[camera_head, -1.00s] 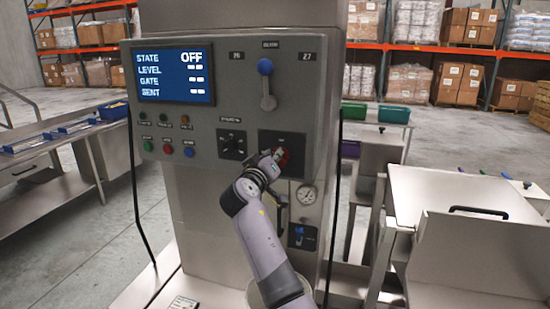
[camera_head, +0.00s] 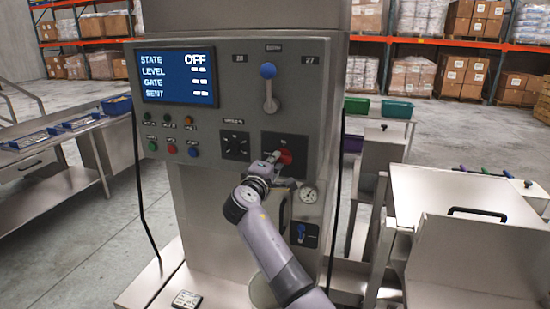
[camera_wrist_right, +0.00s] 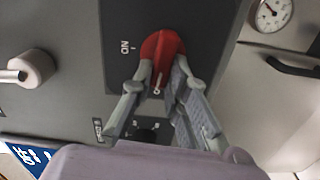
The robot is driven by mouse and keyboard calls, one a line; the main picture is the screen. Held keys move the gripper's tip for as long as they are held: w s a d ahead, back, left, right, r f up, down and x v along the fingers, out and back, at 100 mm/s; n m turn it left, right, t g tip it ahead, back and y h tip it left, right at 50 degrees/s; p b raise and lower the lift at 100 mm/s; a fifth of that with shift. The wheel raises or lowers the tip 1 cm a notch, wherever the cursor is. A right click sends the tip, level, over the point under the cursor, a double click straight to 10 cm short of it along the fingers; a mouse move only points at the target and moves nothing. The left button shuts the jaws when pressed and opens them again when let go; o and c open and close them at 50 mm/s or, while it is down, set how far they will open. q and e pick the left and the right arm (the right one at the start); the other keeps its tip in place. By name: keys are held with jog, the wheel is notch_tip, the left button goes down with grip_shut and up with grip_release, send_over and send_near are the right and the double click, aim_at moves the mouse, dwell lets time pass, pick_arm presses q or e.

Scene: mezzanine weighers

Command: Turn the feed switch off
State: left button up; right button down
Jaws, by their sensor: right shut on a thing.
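The feed switch is a red rotary knob (camera_head: 286,157) on a dark plate at the lower right of the grey control panel (camera_head: 228,110). My right gripper (camera_head: 275,158) reaches it from below and covers part of it. In the right wrist view the red knob (camera_wrist_right: 162,52) sits between the fingertips of the right gripper (camera_wrist_right: 165,80), which is shut on it. An "ON" mark shows on the plate left of the knob, and a white mark shows on the knob's near end. The screen (camera_head: 178,76) reads STATE OFF. My left gripper is not in view.
A lever with a blue ball (camera_head: 268,71) stands above the switch. A black dial (camera_head: 236,147) is to its left, a gauge (camera_head: 308,194) to its lower right. Coloured buttons (camera_head: 171,149) line the panel's left. A steel hopper (camera_head: 470,210) stands at right.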

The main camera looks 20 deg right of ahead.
jog(key=shift+a+n, duration=0.1)
jog(key=shift+n, duration=0.5)
jog(key=c, duration=1.6)
grip_release()
jog(key=shift+w+a, duration=0.1)
jog(key=shift+o, duration=0.2)
jog(key=shift+f, duration=0.1)
jog(key=v, duration=1.2)
